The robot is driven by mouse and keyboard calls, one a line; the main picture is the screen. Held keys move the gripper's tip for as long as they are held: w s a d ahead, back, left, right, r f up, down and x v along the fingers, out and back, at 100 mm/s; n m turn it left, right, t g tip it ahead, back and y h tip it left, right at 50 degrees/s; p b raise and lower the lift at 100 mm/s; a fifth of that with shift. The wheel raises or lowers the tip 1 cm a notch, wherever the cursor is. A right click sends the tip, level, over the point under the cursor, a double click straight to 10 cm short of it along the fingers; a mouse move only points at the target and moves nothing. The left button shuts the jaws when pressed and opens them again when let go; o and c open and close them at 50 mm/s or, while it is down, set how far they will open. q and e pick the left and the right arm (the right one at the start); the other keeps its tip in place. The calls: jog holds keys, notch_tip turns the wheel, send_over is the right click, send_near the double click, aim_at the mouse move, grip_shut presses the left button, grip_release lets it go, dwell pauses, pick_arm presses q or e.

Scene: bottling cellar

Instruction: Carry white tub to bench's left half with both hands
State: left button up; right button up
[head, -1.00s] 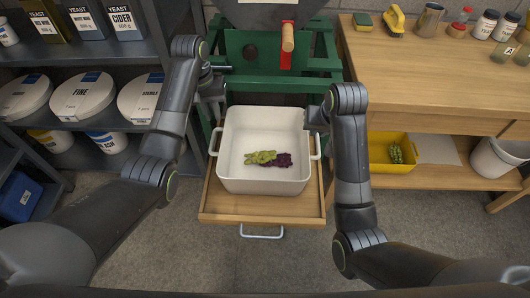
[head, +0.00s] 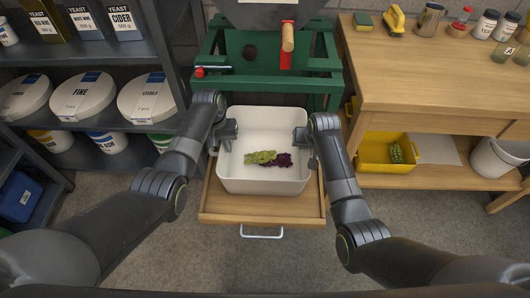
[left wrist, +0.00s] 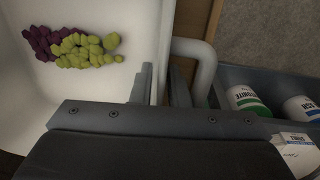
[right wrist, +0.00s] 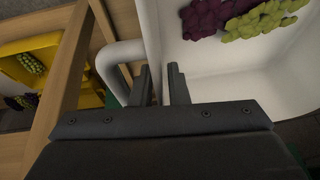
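The white tub (head: 262,186) stands on a wooden pull-out board (head: 224,210) under a green frame. Green grapes (head: 260,157) and dark purple grapes (head: 282,160) lie inside it. My left gripper (head: 227,146) is at the tub's left side, its fingers (left wrist: 163,88) apart with the wall between them, one inside and one towards the white handle (left wrist: 197,55). My right gripper (head: 308,153) is at the right side, its fingers (right wrist: 160,88) likewise apart on either side of the wall near the other handle (right wrist: 117,62). The wooden bench (head: 440,72) is at the right.
The bench's left half is mostly clear, with a sponge (head: 363,22) and a yellow brush (head: 395,19) at its back. A jug (head: 429,19) and jars stand further right. A yellow bin (head: 372,153) sits below. Shelves (head: 120,50) with tubs flank the left.

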pick_arm(q)
jog(key=shift+f, duration=0.4)
pick_arm(e)
jog(key=shift+w+f, duration=0.15)
jog(key=shift+f, duration=0.25)
pick_arm(q)
jog(key=shift+c, duration=0.3)
pick_arm(e)
jog(key=shift+c, duration=0.3)
pick_arm(q)
grip_shut()
pick_arm(e)
grip_shut()
pick_arm(q)
jog(key=shift+r, duration=0.25)
pick_arm(e)
jog(key=shift+r, duration=0.2)
